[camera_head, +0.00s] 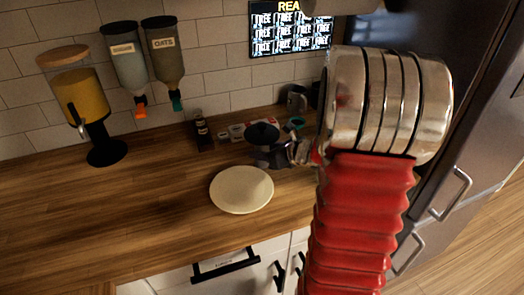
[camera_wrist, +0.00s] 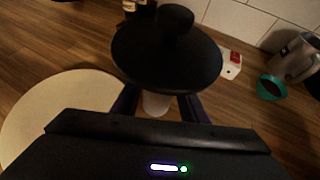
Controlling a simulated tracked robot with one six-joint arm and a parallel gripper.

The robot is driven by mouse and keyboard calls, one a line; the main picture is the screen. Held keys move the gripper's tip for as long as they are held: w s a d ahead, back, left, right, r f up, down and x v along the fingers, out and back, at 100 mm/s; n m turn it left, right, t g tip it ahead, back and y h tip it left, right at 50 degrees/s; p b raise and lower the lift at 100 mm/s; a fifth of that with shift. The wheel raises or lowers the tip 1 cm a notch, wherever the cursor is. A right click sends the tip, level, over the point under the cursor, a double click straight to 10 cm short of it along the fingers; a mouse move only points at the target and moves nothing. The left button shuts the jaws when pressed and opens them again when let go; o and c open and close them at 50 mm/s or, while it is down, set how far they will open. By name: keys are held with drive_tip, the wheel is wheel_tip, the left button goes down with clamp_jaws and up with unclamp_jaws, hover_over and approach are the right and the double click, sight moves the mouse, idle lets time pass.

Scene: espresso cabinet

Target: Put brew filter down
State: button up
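The brew filter (camera_head: 262,133) has a wide black round top with a knob. In the head view it is over the wooden counter, just behind and right of a cream round plate. In the wrist view its black top (camera_wrist: 167,58) fills the upper middle, with a pale, see-through lower part (camera_wrist: 155,104) below it. My gripper (camera_wrist: 156,108) has a dark finger on each side of this lower part and appears shut on it. The lower end is mostly hidden by my gripper, so I cannot tell whether it touches the counter.
The cream plate (camera_head: 242,190) lies on the counter (camera_head: 130,215). Behind are a small dark bottle (camera_head: 202,131), a red-and-white box (camera_wrist: 231,65), a teal cup (camera_wrist: 270,88) and a metal jug (camera_wrist: 296,57). A juice dispenser (camera_head: 82,97) stands left.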

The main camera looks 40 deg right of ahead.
drive_tip(key=o, duration=0.4)
drive_tip(key=shift+r, duration=0.15)
drive_tip(key=v, duration=1.2)
drive_tip(key=shift+o, duration=0.5)
